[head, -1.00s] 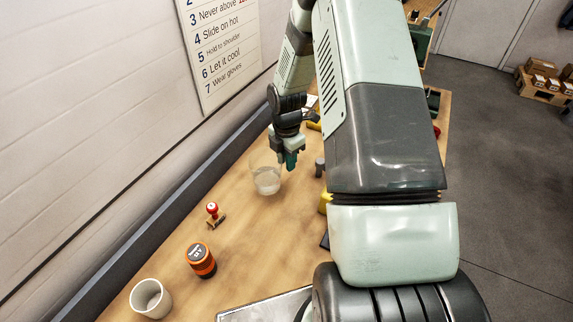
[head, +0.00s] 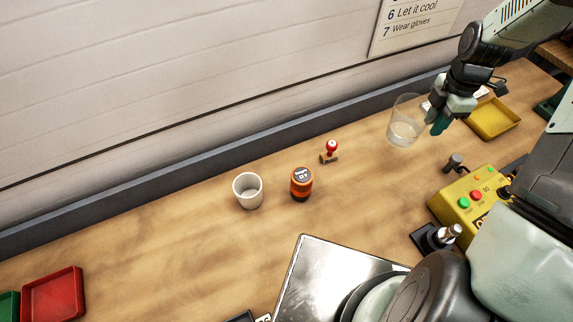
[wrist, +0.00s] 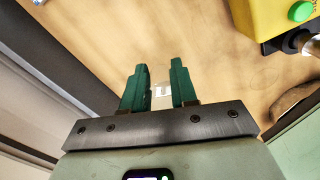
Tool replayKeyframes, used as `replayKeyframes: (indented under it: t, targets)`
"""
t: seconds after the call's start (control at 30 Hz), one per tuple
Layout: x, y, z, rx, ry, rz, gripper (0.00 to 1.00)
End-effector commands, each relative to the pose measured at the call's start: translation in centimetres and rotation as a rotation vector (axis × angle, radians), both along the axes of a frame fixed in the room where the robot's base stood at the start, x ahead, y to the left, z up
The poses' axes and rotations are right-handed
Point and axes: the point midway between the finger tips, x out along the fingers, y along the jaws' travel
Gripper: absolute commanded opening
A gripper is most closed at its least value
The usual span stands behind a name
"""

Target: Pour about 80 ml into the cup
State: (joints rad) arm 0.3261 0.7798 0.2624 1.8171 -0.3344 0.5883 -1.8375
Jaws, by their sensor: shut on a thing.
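A white cup (head: 248,192) stands upright and open on the bench, near the middle of the head view. A clear glass beaker (head: 403,118) with some clear liquid low in it is to the right of the cup. My gripper (head: 434,120) is shut on the beaker's right side, its green fingertips against the glass. The beaker looks close to upright; I cannot tell whether its base touches the bench. In the wrist view, the gripper (wrist: 160,90) has a see-through piece of the beaker (wrist: 161,89) between the fingers. The level inside the cup is not clear.
An orange and black jar (head: 301,184) stands just right of the cup, and a red-knobbed stamp (head: 331,152) is between jar and beaker. A yellow button box (head: 470,200), a yellow tray (head: 493,119), a metal plate (head: 335,270) and a red tray (head: 52,297) are around.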

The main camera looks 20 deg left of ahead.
Motion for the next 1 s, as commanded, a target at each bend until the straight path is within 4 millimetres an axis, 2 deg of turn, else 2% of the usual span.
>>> replayKeyframes:
  t: [0.17, 0.57, 0.83, 1.0]
  targets:
    - [-0.1, 0.0, 2.0, -0.001, -0.005, -0.142, 0.00]
    - [-1.6, 0.8, 9.2, 0.000, -0.005, -0.786, 0.00]
    - [-3.1, 2.8, 13.2, 0.001, -0.005, -1.193, 0.00]
    - [-4.2, 4.8, 15.0, 0.001, -0.003, -1.424, 0.00]
